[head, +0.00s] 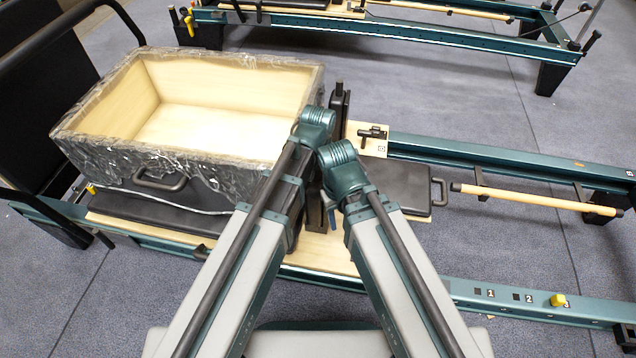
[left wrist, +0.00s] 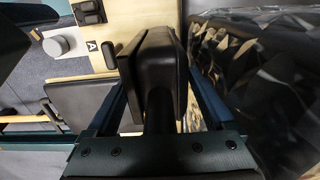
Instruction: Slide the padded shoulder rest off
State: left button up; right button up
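The padded shoulder rest (left wrist: 160,70) is black and upright in the middle of the left wrist view. My left gripper (left wrist: 156,82) has one finger on each side of it. In the head view a black upright rest (head: 297,213) shows partly behind my left arm. Another black upright rest (head: 340,105) stands beyond my arms. My right arm ends near the carriage middle in the head view, with its gripper hidden behind its own links.
A large open crate (head: 225,168) with a grey marbled outside and pale wood inside sits on the carriage at left. A black headrest pad (head: 400,185) lies to the right. Reformer rails (head: 500,155) run rightward, with a wooden bar (head: 535,198) between.

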pick_arm(q)
grip_shut()
jog(key=shift+r, duration=0.15)
jog(key=shift+r+p, duration=3.15)
jog(key=shift+p, duration=0.1)
